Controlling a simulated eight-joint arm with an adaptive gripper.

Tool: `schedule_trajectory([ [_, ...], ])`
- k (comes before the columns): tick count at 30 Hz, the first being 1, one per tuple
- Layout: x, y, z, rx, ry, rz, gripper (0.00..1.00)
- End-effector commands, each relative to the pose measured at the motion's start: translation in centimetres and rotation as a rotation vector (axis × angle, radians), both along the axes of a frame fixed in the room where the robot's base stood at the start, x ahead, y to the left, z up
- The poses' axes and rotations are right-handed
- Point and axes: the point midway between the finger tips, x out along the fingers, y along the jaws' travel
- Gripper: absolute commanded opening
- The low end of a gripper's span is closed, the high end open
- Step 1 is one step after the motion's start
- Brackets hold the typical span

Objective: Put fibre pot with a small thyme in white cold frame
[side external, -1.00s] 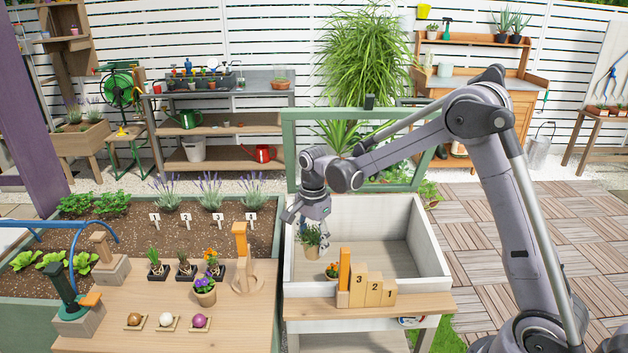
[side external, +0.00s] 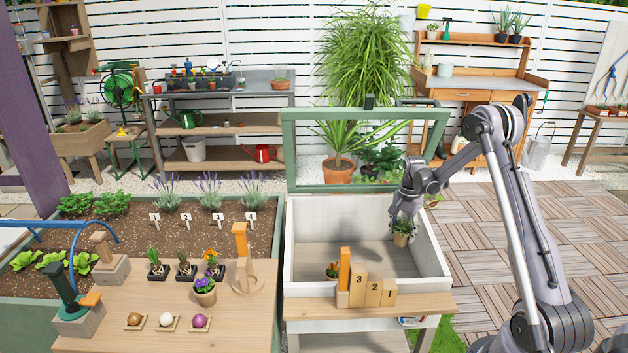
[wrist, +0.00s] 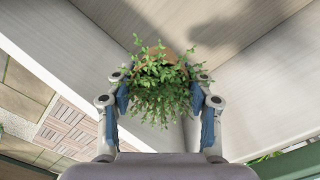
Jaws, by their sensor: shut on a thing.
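My gripper (side external: 402,222) is shut on the fibre pot with a small thyme (side external: 401,238). The pot is brown and the thyme is green and bushy. In the wrist view the thyme (wrist: 160,85) sits between the two fingers (wrist: 160,100) and hides most of the pot. My gripper holds it upright inside the right part of the white cold frame (side external: 340,225), near the right wall. I cannot tell whether the pot touches the floor. The frame's green-edged lid (side external: 365,113) stands open at the back.
A small pot with orange flowers (side external: 332,271) stands inside the cold frame at the front left. Numbered wooden steps (side external: 372,290) and an orange upright block (side external: 344,270) stand on the front ledge. The middle of the frame's floor is clear.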

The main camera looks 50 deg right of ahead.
Motion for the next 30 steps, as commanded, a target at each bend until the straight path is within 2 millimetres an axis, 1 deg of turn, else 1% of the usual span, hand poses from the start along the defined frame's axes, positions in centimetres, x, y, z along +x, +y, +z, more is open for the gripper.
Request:
schedule_trajectory([
  [9,5.5,3.0,-3.7,0.000,0.000,0.005,0.19],
  [15,8.5,4.7,-5.7,0.000,0.000,0.003,0.19],
  [18,9.3,5.1,-6.3,0.000,0.000,0.002,0.19],
  [23,9.7,5.3,-7.1,0.000,0.000,0.000,0.19],
  [27,9.7,5.3,-9.0,0.000,0.000,0.000,0.19],
  [30,9.7,5.3,-10.1,0.000,0.000,0.000,0.19],
])
